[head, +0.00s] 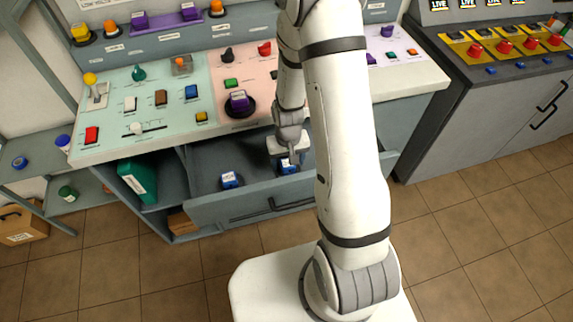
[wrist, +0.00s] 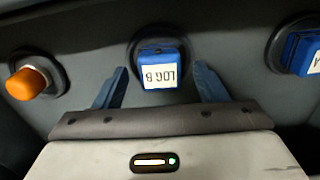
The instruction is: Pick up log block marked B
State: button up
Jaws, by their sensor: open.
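The blue log block marked B (wrist: 160,68) sits upright in a dark round socket in the open drawer (head: 258,202). Its white label reads "LOG B" upside down in the wrist view. My gripper (wrist: 161,78) is open, with one blue finger on each side of the block and a visible gap to each. In the head view my gripper (head: 291,156) is low over the drawer, just above the same block (head: 288,167). A second blue block with a white label (head: 229,181) stands left of it in the head view. It also shows at the right edge of the wrist view (wrist: 302,52).
An orange knob (wrist: 27,84) stands in a dark socket left of block B in the wrist view. The drawer front (head: 272,206) and the panel desk's countertop (head: 120,145) border the drawer. My arm hides the drawer's right part in the head view.

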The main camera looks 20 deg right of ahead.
jog(key=shift+f, duration=0.8)
jog(key=c, duration=1.1)
